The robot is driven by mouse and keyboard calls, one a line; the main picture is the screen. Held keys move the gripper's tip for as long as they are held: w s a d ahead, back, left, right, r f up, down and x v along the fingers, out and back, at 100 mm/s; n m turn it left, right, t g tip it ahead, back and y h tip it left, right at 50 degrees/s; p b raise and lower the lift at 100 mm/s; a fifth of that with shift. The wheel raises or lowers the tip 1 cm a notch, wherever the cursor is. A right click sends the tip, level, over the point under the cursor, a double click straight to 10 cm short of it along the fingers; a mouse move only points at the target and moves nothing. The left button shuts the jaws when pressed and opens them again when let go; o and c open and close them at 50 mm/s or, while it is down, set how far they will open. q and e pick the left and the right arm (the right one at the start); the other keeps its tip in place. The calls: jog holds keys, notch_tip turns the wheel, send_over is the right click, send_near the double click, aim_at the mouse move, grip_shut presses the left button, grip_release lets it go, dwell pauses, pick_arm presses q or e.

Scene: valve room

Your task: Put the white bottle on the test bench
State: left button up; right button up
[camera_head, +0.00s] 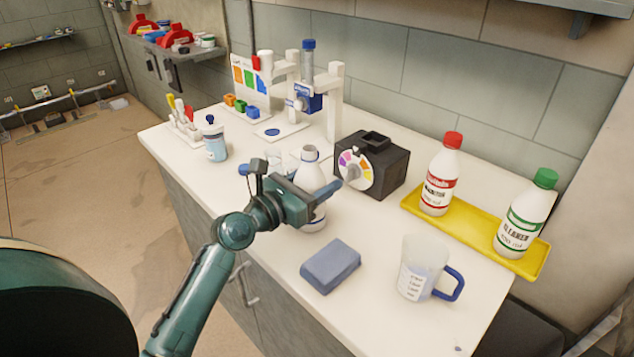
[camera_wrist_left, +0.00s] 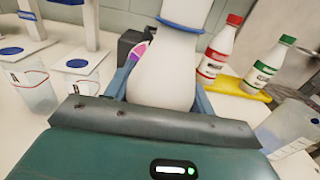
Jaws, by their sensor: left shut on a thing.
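The white bottle (camera_head: 311,172) with a blue ring at its neck stands upright at the front middle of the test bench (camera_head: 387,329). My left gripper (camera_head: 328,193) is shut on the bottle, with its fingers around the body. In the left wrist view the bottle (camera_wrist_left: 165,70) fills the space between the blue fingers. The bottle's base is partly hidden by the gripper in the head view, and I cannot tell whether it touches the bench top. My right gripper is not in view.
A blue-grey sponge block (camera_head: 331,266) and a measuring jug (camera_head: 423,268) lie to the right. A black box with a colour dial (camera_head: 371,165) is behind. A yellow tray (camera_head: 467,236) holds red-capped and green-capped bottles.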

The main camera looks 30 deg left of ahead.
pick_arm(q)
jog(key=shift+f, duration=0.15)
jog(key=o, duration=1.2)
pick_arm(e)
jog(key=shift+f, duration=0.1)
pick_arm(q)
jog(key=shift+r, duration=0.25)
jog(key=b+v, duration=0.1)
jog(key=v, duration=1.1)
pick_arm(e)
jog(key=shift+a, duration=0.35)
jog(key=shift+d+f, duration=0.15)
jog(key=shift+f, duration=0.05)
